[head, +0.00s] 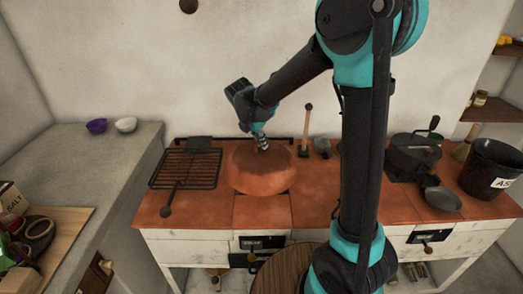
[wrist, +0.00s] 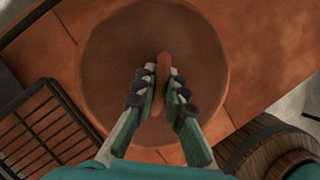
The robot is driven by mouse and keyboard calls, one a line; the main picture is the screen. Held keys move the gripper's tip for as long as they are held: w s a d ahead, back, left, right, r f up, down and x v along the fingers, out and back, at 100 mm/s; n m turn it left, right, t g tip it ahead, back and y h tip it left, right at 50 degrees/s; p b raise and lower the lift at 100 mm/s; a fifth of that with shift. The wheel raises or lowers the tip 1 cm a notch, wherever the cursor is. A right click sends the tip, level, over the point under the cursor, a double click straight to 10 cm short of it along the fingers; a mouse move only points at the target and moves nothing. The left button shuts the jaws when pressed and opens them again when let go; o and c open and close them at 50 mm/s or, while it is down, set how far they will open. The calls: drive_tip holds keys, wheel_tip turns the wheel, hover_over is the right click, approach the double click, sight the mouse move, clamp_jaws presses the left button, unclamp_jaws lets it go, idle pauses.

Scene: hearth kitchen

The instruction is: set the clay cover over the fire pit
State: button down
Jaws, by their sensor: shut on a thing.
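The clay cover (head: 262,174) is a round, reddish-brown dome on the tiled hearth top, between the grill rack and the small tools. In the wrist view the cover (wrist: 110,60) fills the upper middle, with a narrow upright handle (wrist: 163,68) across its top. My gripper (head: 262,145) is above the cover, and in the wrist view its two fingers (wrist: 163,88) are shut on that handle from both sides. I cannot see the fire pit; the cover may hide it. I cannot tell whether the cover rests on the hearth or is slightly raised.
A black grill rack (head: 187,168) lies left of the cover. A wooden-handled tool (head: 306,130) stands behind it to the right. A dark pot (head: 412,155), a pan (head: 442,198) and a black bucket (head: 490,168) stand at the right. A round wooden lid or barrel (head: 285,272) is in front, below.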

sight(261, 149)
drive_tip(key=shift+f, duration=1.95)
drive_tip(key=c, duration=1.6)
unclamp_jaws()
